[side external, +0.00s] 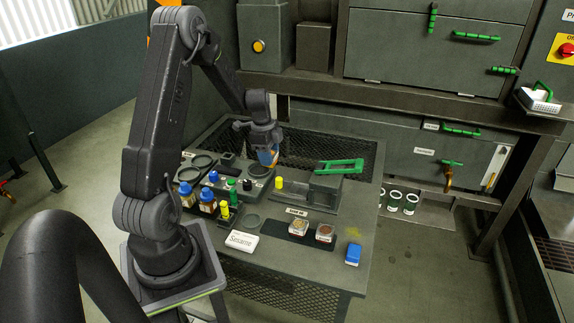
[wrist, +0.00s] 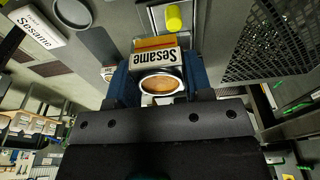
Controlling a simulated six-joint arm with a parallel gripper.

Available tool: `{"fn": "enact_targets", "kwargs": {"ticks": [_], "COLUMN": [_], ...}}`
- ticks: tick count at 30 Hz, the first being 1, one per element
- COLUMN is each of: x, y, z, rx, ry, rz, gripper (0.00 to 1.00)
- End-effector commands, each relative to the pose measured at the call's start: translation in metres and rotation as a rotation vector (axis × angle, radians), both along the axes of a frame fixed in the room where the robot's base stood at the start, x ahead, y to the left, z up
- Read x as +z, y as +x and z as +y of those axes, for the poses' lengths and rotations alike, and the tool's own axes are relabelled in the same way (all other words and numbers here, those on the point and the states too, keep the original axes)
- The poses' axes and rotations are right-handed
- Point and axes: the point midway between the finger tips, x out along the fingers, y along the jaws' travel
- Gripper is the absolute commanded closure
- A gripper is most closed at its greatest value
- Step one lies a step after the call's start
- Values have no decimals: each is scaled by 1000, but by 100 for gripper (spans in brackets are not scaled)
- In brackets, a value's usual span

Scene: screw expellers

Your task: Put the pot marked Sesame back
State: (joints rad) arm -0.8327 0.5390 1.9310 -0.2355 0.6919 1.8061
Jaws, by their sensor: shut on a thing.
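The pot marked Sesame (wrist: 157,58) is between the blue fingers of my gripper (wrist: 160,72) in the wrist view. Its label reads upside down there, and its round end shows brown contents. In the side view my gripper (side external: 268,154) holds it above the back middle of the work table, with only a small orange part of the pot (side external: 275,158) showing. A white card reading Sesame (side external: 242,241) stands at the table's front left. It also shows in the wrist view (wrist: 33,25). An empty round recess (side external: 252,220) lies just behind the card.
Blue-capped bottles (side external: 187,194) and a yellow-capped vial (side external: 223,210) stand left of the recess. Two square pots (side external: 299,228) sit on a dark strip to its right. A yellow-topped piece (side external: 279,183) and a green handle (side external: 340,166) are near my gripper.

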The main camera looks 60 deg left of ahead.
Motion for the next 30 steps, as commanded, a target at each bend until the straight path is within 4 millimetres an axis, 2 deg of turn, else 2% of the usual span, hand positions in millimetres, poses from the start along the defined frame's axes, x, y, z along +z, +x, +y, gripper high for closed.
{"fn": "enact_targets", "kwargs": {"ticks": [4,8,11,18,21,26,30], "x": [10,13,12,5,2,-1,-9], "y": [-15,-31,-51,-110,-128,-144,-137], "z": [9,7,-2,-41,-56,-71,-83], "rx": [0,-53,-159,-514,-633,-753,-788], "ry": [1,3,6,9,7,0,-4], "rz": [-1,3,8,12,9,3,1], "gripper": [85,85,85,85,85,85,85]}}
